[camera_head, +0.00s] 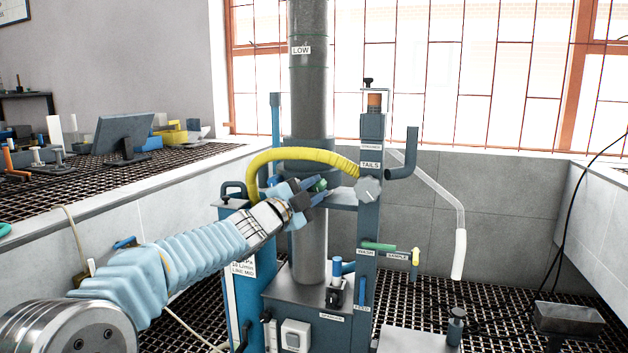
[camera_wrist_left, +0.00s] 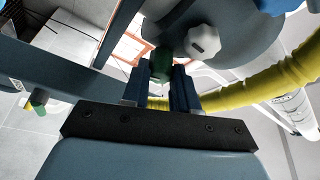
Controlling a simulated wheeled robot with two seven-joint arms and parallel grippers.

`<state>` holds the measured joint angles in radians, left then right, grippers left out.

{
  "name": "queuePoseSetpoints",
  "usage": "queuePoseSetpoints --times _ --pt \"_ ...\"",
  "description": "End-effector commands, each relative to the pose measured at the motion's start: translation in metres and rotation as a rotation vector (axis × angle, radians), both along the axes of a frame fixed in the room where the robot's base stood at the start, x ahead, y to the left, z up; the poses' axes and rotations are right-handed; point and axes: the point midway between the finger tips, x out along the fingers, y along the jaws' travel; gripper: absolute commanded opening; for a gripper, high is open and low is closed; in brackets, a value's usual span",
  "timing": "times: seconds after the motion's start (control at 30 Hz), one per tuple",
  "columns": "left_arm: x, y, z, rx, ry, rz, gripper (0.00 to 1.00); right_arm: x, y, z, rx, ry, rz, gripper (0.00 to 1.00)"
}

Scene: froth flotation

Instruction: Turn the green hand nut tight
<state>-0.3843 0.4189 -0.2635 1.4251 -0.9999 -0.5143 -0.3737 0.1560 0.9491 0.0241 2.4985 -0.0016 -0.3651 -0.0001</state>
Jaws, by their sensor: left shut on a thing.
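The green hand nut (camera_head: 318,185) sits on the blue stand beside the tall grey column, just below the yellow hose. My left gripper (camera_head: 309,187) reaches in from the left with its blue fingers closed on the nut. In the left wrist view the green nut (camera_wrist_left: 161,64) shows between the two blue fingertips (camera_wrist_left: 162,72) of my left gripper. The fingers hide part of the nut, so its thread and seating cannot be seen. My right gripper is not in view.
The yellow hose (camera_head: 300,156) arches just above my left gripper. A grey knob (camera_head: 368,190) on the TAILS post (camera_head: 370,147) is close on the right. A green WASH handle (camera_head: 378,246) is lower down. A monitor (camera_head: 122,135) stands on the left bench.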

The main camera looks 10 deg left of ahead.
Motion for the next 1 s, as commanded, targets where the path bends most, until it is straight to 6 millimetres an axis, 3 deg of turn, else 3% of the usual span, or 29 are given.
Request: queuePoseSetpoints --times 0.3,0.9,0.93,1.0 --pt "0.001 0.003 0.005 0.141 -0.031 0.005 0.00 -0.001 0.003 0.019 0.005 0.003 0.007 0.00" --pt "0.001 0.004 0.005 0.178 -0.041 0.007 0.00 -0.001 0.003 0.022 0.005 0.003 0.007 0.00" --pt "0.001 0.004 0.005 0.178 -0.041 0.007 0.30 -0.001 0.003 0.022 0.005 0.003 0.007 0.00" --pt "0.001 0.004 0.005 0.179 -0.040 0.007 0.40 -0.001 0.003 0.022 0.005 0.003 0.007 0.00"
